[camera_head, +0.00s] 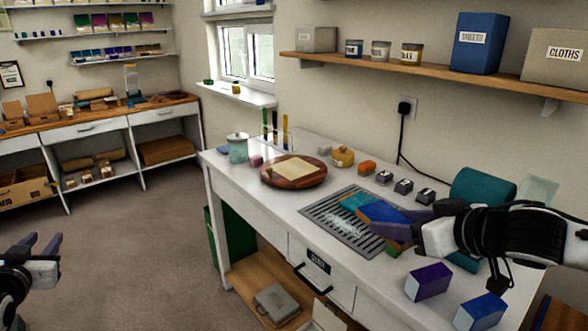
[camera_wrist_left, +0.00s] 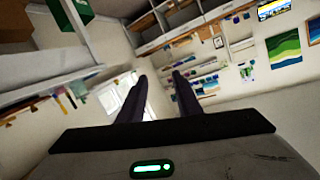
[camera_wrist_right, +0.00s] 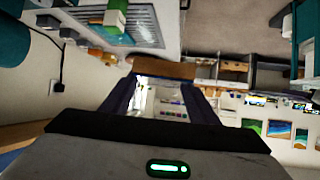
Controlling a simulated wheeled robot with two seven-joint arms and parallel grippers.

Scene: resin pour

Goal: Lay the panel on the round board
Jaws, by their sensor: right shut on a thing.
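The round board (camera_head: 268,180) is a brown wooden disc on the left part of the white workbench, with a flat cream square (camera_head: 293,168) lying on it. My right gripper (camera_head: 405,219) is shut, its fingers on a panel (camera_head: 378,212) with a blue face and a brown edge. The panel is tilted over the metal rack, to the right of the round board and apart from it. Its brown side also spans my right fingertips in the right wrist view (camera_wrist_right: 165,68). My left gripper (camera_head: 42,246) is open and empty over the floor, far left of the bench.
The slotted metal rack (camera_head: 322,212) has a teal piece and whitish marks on it. Purple (camera_head: 428,282) and blue (camera_head: 481,313) blocks stand at the front right. A lidded jar (camera_head: 237,148), a yellow pot (camera_head: 343,157) and small dark-topped items line the back. A teal roll (camera_head: 482,187) lies right.

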